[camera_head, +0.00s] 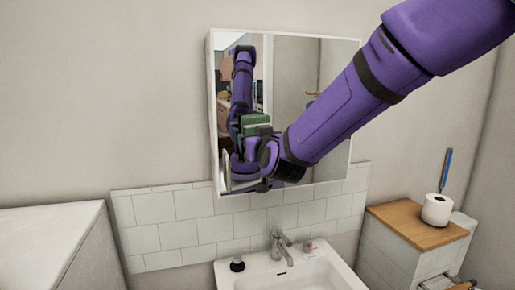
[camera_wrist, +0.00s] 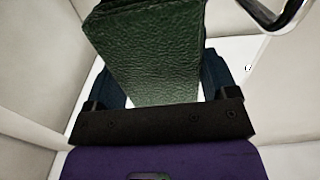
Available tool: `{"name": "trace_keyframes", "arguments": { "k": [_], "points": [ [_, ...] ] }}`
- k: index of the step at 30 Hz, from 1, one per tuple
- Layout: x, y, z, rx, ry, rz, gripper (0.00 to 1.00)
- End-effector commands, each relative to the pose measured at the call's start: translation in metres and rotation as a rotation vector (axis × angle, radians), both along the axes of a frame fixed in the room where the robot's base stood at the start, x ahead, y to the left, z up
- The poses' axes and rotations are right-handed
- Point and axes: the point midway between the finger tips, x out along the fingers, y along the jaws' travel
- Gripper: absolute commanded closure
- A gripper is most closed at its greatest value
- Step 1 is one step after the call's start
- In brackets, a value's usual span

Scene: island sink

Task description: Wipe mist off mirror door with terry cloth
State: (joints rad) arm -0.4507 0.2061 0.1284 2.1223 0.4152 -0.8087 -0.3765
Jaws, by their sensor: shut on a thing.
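The mirror door (camera_head: 308,70) is on a wall cabinet above the sink and reflects my purple arm and the room. I cannot make out mist on it. In the wrist view my gripper (camera_wrist: 162,85) is shut on a dark green, pebbly-textured folded piece, which I take for the terry cloth (camera_wrist: 155,58). A dark blue finger shows on each side of it. In the head view green shows at the mirror's lower left, beside my wrist. I cannot tell how much of it is reflection, or whether the cloth touches the glass.
A white sink (camera_head: 315,275) with a metal faucet (camera_head: 281,247) stands below the mirror. A pale counter (camera_head: 50,240) is at left. A curved chrome bar (camera_wrist: 275,18) shows in the wrist view.

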Motion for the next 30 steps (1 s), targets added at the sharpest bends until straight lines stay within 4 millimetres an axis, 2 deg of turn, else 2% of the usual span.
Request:
{"name": "trace_keyframes", "arguments": {
  "k": [3, 11, 24, 30],
  "points": [
    [0.0, 0.0, 0.009, 0.001, -0.003, -0.001, 0.4],
    [0.0, 0.0, 0.016, 0.0, -0.001, 0.0, 0.4],
    [0.002, 0.0, 0.049, 0.002, -0.003, -0.001, 0.4],
    [0.003, -0.004, 0.053, 0.001, -0.002, -0.002, 0.4]
  ]
}}
